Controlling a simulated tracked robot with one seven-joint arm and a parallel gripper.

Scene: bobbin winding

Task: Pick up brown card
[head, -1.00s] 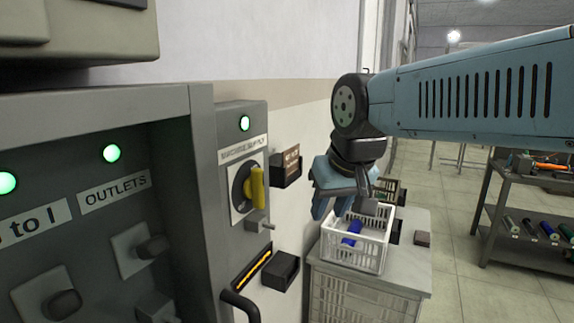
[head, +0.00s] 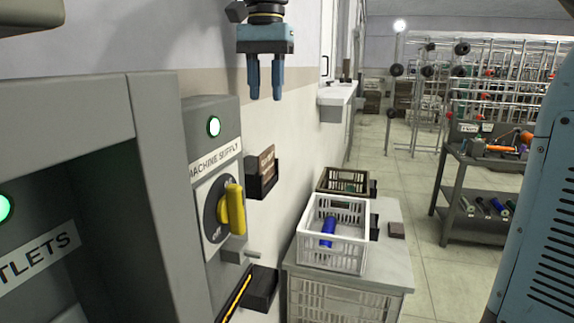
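A brown card (head: 267,162) with faint lettering stands in a black holder (head: 262,182) on the wall, just right of the machine supply panel. Its lower part is hidden by the holder. My gripper (head: 265,92) is high in front of the wall, above the card in the picture and apart from it. Its two blue fingers point down with a gap between them, and nothing is held.
The grey panel with a yellow rotary switch (head: 233,208) stands close on the left. A second black holder (head: 261,288) is lower down. A white crate (head: 347,262) with a blue bobbin, a brown crate (head: 328,184) and a small dark brown block (head: 397,230) are on a cabinet.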

